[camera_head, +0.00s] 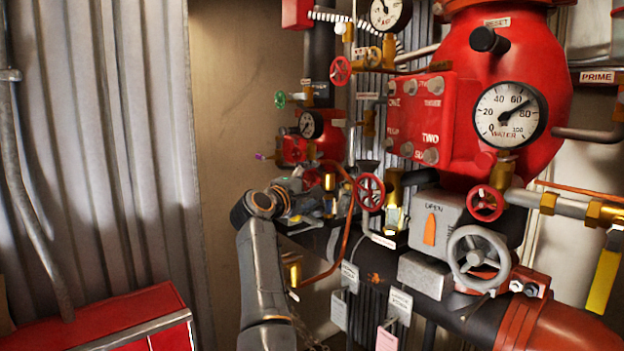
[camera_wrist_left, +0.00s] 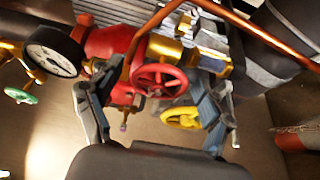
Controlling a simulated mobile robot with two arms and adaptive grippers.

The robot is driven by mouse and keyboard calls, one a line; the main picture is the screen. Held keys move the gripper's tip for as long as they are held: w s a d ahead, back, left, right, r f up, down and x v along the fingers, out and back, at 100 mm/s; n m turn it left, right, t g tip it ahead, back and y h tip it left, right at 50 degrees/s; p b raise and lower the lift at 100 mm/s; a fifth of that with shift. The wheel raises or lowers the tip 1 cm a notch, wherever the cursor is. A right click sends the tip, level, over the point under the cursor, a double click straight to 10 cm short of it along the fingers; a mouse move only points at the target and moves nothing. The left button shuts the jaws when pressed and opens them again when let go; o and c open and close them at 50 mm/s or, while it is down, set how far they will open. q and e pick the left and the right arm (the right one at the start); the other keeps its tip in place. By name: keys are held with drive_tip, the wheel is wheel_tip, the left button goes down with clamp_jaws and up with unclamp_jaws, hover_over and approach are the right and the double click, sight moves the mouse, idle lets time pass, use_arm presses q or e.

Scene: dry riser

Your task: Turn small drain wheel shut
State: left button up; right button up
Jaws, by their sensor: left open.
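My left gripper (camera_head: 312,200) reaches in among the pipes left of the main riser. In the left wrist view its two fingers (camera_wrist_left: 150,95) stand wide apart with nothing held. A small red spoked wheel (camera_wrist_left: 160,80) shows between the fingers, with a small yellow wheel (camera_wrist_left: 182,118) just below and right of it, near the right finger. I cannot tell which wheel is the drain wheel. In the head view a red wheel (camera_head: 371,192) is just right of the gripper; the yellow wheel is not clearly visible there. My right gripper is out of view.
A copper pipe (camera_wrist_left: 222,12) crosses close to the wheels. A green wheel (camera_head: 280,100), a gauge (camera_head: 311,125) and a larger grey wheel (camera_head: 479,258) are nearby. Tags (camera_head: 399,306) hang below the black pipe. A red cabinet (camera_head: 110,318) stands at lower left.

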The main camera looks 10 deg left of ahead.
use_arm(q)
drive_tip(key=shift+w+f, duration=0.1)
drive_tip(key=shift+w, duration=0.15)
drive_tip(key=shift+s, duration=0.1)
drive_tip(key=c, duration=1.2)
drive_tip(key=shift+f+b, duration=0.15)
drive_tip(key=shift+b, duration=0.4)
drive_tip(key=m+b, duration=0.1)
drive_tip(key=b, duration=0.1)
drive_tip(key=m+t+b, duration=0.1)
drive_tip(key=m+b, duration=0.1)
drive_tip(key=b, duration=0.1)
drive_tip(key=m+h+b, duration=0.1)
drive_tip(key=m+b, duration=0.1)
drive_tip(key=b, duration=0.1)
drive_tip(key=shift+f+t, duration=0.25)
drive_tip(key=shift+t, duration=0.05)
drive_tip(key=shift+r+m+h+b, duration=0.15)
drive_tip(key=shift+m+h+b, duration=0.35)
drive_tip(key=shift+m+b, duration=0.6)
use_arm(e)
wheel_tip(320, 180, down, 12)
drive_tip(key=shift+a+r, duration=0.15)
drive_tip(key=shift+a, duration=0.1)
use_arm(q)
drive_tip(key=shift+r+b, duration=0.1)
drive_tip(key=shift+b, duration=0.2)
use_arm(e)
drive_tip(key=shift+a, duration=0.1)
